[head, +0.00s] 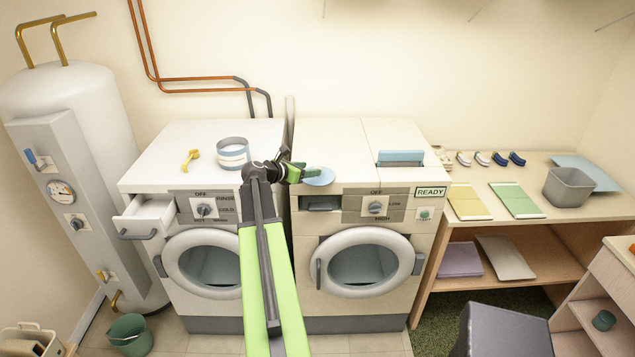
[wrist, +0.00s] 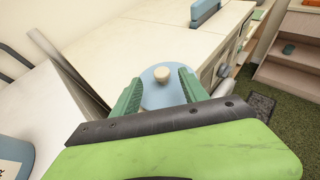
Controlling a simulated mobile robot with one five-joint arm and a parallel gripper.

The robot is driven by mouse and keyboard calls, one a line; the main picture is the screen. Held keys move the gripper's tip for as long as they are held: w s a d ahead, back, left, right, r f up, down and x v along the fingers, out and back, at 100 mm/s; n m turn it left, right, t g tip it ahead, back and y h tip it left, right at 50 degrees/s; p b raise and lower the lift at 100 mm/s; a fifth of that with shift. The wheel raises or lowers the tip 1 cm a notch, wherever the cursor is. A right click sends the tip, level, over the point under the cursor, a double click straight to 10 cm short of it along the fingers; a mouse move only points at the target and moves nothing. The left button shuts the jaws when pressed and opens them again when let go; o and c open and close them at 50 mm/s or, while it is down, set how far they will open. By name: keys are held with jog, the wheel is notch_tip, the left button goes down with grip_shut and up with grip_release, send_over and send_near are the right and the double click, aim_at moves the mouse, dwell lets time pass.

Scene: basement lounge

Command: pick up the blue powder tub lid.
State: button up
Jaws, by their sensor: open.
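The blue powder tub lid (head: 319,177) is a flat round disc lying at the front left of the right machine's white top. In the wrist view the lid (wrist: 154,97) shows a pale round knob (wrist: 162,76) in its middle. My gripper (head: 300,173) is open, and its green fingers (wrist: 160,88) stand on either side of the lid in the wrist view. I cannot tell whether they touch it. The near part of the lid is hidden behind the gripper body. The tub (head: 233,153), white with a blue band and open on top, stands on the left machine.
A yellow scoop (head: 190,158) lies left of the tub. A blue upright piece (head: 400,157) stands on the right machine. An open drawer (head: 147,216) juts from the left machine. A narrow gap (head: 290,140) separates the machines. A shelf (head: 540,215) with a grey bin (head: 568,187) stands right.

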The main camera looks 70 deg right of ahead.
jog(key=shift+b+x, duration=1.05)
jog(key=shift+x, duration=1.95)
jog(key=shift+s+a, duration=0.1)
jog(key=shift+a, duration=0.05)
grip_shut()
